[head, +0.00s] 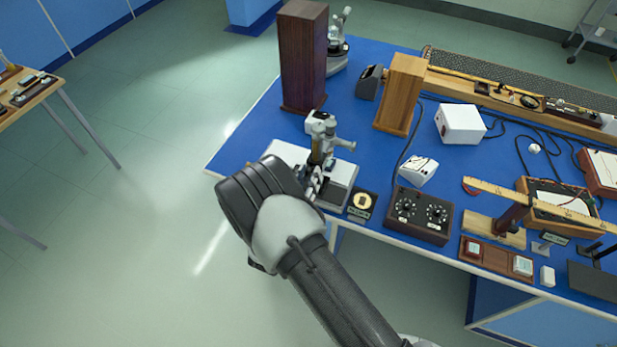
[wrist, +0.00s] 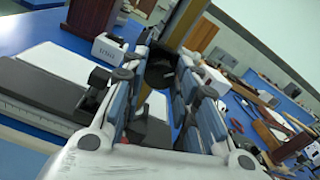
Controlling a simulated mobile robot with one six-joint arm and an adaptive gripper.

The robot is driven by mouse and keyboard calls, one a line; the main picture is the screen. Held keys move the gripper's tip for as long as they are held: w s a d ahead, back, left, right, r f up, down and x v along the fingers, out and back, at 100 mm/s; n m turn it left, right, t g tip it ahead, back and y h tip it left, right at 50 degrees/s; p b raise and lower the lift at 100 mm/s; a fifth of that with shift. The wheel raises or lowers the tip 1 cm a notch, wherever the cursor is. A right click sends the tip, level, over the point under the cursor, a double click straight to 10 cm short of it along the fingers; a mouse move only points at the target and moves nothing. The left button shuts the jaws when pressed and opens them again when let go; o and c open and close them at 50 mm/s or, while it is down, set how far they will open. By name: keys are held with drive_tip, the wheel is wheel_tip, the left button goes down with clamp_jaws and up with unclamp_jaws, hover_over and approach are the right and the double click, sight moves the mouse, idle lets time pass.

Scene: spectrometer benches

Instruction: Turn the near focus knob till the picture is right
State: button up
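A microscope-like instrument (head: 320,152) with a slanted tube stands on a pale base (head: 340,180) at the near-left corner of the blue bench. My gripper (head: 312,186) is at its near side, its fingers partly hidden by my wrist in the head view. In the wrist view the fingers of my gripper (wrist: 163,72) stand apart. A dark round knob-like part (wrist: 160,74) shows between or just beyond the fingertips. I cannot tell whether they touch it. The picture through the instrument is not visible.
A dark wooden block (head: 303,58) stands behind the instrument, and a lighter one (head: 400,95) to its right. A small plate with a brass disc (head: 361,202) and a dark box with two dials (head: 420,215) lie right of my gripper. Open floor is at the left.

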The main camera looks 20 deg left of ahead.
drive_tip(key=c, duration=0.5)
drive_tip(key=shift+m, duration=0.4)
drive_tip(key=m+b, duration=0.2)
drive_tip(key=shift+f+m, duration=0.15)
drive_tip(key=shift+m, duration=0.15)
drive_tip(key=m+b, duration=0.3)
drive_tip(key=shift+m, duration=0.3)
drive_tip(key=m+b, duration=0.4)
drive_tip(key=m, duration=0.1)
drive_tip(key=shift+m+b, duration=1.65)
drive_tip(key=shift+m, duration=0.25)
